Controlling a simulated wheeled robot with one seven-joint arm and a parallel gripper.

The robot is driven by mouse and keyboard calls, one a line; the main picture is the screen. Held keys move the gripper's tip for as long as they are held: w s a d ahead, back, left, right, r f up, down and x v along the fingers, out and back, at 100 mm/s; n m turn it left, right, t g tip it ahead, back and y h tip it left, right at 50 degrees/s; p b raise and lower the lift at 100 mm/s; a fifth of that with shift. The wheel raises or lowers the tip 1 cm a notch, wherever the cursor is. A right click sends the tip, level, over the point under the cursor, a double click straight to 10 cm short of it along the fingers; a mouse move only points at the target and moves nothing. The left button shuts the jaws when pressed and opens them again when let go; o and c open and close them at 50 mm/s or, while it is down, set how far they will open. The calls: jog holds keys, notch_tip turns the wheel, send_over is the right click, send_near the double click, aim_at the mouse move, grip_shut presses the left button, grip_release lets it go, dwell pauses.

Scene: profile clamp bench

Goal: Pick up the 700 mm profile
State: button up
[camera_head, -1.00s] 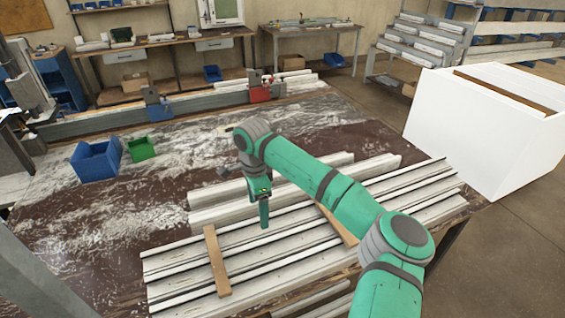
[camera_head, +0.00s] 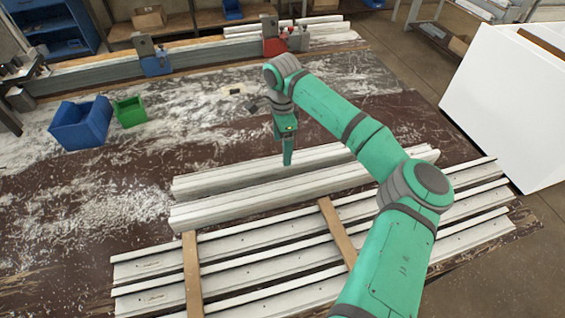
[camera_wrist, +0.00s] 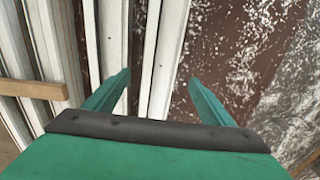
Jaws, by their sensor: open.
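Two long pale profiles lie side by side across the bench, a rear one (camera_head: 215,181) and a front one (camera_head: 230,206). No length marks show, so I cannot tell which profile is 700 mm. My gripper (camera_head: 287,158) points down at the rear profile, near its middle. In the wrist view my gripper (camera_wrist: 159,76) is open and empty. A pale profile (camera_wrist: 168,45) runs between its two fingers, and another (camera_wrist: 112,40) lies left of it. The height of the fingertips above the profile is hard to judge.
A blue bin (camera_head: 80,125) and a green bin (camera_head: 130,112) stand at the left. A clamp rail (camera_head: 100,73) crosses the back. A white box (camera_head: 510,100) stands at the right.

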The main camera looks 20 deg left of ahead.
aim_at(281, 163)
notch_tip(281, 163, down, 4)
jog(key=shift+r, duration=0.2)
jog(key=shift+s+a+f, duration=0.1)
jog(key=shift+a+f, duration=0.05)
jog(key=shift+f, duration=1.2)
jog(key=shift+s+a+f, duration=0.1)
jog(key=shift+f, duration=1.2)
jog(key=c, duration=1.9)
jog(key=shift+r, duration=0.15)
